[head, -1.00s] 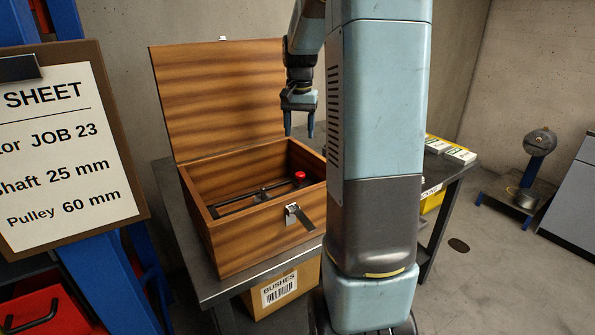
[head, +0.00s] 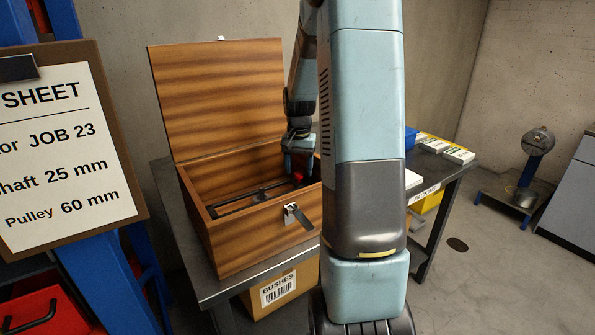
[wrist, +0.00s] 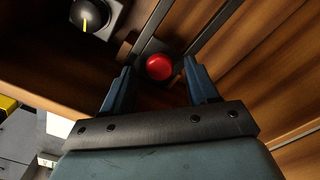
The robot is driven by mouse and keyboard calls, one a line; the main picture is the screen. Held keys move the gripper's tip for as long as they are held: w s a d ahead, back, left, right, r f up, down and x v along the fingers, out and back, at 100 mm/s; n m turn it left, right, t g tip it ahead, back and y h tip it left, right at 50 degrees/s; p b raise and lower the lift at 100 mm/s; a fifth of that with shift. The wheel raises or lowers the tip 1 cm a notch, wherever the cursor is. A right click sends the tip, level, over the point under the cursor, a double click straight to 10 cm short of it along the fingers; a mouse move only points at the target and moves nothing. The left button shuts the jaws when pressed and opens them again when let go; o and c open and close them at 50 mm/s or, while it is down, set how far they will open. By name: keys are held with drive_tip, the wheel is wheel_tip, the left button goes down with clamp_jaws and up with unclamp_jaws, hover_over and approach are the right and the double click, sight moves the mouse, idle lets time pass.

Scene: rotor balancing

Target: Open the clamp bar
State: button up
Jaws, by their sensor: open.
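The clamp bar (head: 237,202) is a dark bar lying across the inside of the open wooden box (head: 250,232). A red knob (head: 297,178) stands at its right end. My gripper (head: 299,170) is down inside the box at the knob and partly covers it in the head view. In the wrist view, my gripper (wrist: 160,82) is open, with the red knob (wrist: 159,67) between and slightly beyond the two fingertips. No contact with the knob shows. My arm hides the box's right side in the head view.
The raised lid (head: 220,100) stands at the back of the box. A metal latch (head: 297,214) is on the box front. A black dial with a yellow mark (wrist: 90,14) shows in the wrist view.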

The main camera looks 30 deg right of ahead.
drive_tip(key=shift+f, duration=0.5)
drive_tip(key=shift+c, duration=0.4)
clamp_jaws()
